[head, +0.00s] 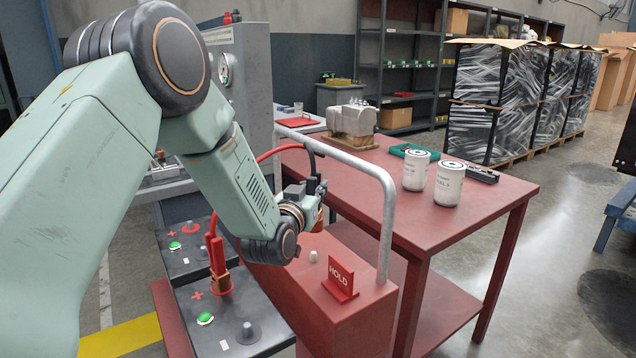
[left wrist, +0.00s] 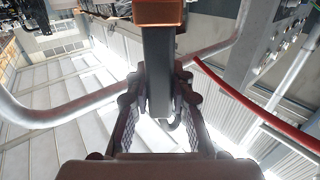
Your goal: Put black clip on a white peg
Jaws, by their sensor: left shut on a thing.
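My left gripper (head: 308,200) is above the red box, shut on the black clip (head: 320,188). In the left wrist view, my left gripper's fingers (left wrist: 158,88) flank the clip's black handle (left wrist: 158,70), and its copper-coloured jaw end (left wrist: 158,12) points away from the palm. In the head view the arm partly hides the clip. My right gripper is not in view.
A grey tube rail (head: 388,220) arches over the red box, near my gripper. A red clip (head: 217,262) grips a post on a black battery (head: 240,325). A red cable (head: 277,150) runs close by. Two white canisters (head: 417,170) stand on the red table (head: 460,210).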

